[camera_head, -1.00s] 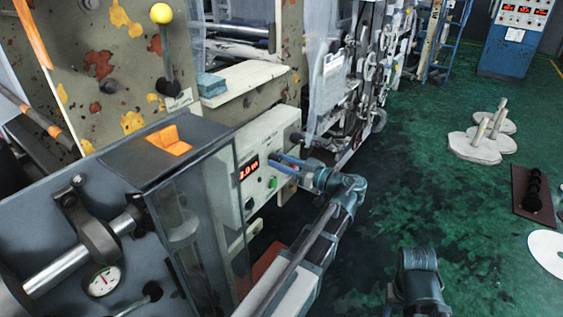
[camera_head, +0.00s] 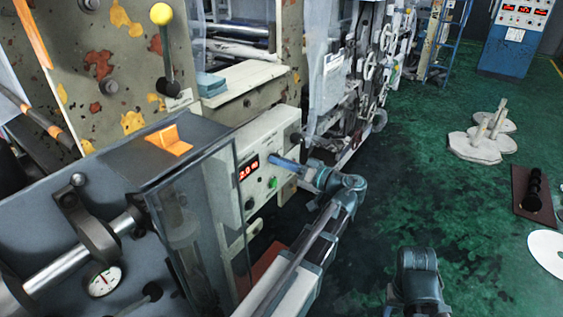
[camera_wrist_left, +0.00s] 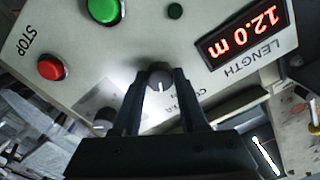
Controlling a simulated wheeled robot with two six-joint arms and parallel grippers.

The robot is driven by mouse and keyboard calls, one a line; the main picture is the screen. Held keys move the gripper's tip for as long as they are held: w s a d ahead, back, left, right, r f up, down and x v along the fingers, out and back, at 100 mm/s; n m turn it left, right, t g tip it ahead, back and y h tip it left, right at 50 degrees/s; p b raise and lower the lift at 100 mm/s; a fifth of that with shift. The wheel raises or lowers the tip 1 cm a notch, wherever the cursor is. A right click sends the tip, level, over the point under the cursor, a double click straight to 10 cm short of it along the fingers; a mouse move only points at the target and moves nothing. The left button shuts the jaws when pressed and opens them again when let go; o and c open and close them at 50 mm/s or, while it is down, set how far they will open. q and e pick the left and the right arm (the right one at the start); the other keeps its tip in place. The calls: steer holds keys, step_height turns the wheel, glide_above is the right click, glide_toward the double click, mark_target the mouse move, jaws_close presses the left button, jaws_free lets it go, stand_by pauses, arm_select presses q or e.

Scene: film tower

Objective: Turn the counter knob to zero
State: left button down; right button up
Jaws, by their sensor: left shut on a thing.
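The counter knob (camera_wrist_left: 160,77) is a small dark round knob with a white pointer line, on a pale control panel (camera_wrist_left: 190,50). My left gripper (camera_wrist_left: 159,80) is shut on it, one finger on each side. In the head view my left gripper (camera_head: 276,161) reaches the panel from the right and hides the knob. The red LENGTH display (camera_wrist_left: 246,34) reads 12.0 m in the left wrist view, where it appears upside down; in the head view the display (camera_head: 248,169) is partly cut off by a cover edge.
A green button (camera_wrist_left: 104,8) and a red STOP button (camera_wrist_left: 51,67) are near the knob on the panel. A grey machine housing with a clear cover (camera_head: 180,220) stands left of the panel. Open green floor (camera_head: 440,190) lies to the right.

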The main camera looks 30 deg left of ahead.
arm_select(q)
steer(key=m, duration=1.1)
steer(key=shift+m, duration=0.5)
stand_by(0.3)
steer(key=shift+c, duration=2.2)
jaws_free()
steer(key=shift+d, duration=0.15)
steer(key=s+d, duration=0.1)
steer(key=d, duration=1.2)
steer(key=shift+d, duration=0.25)
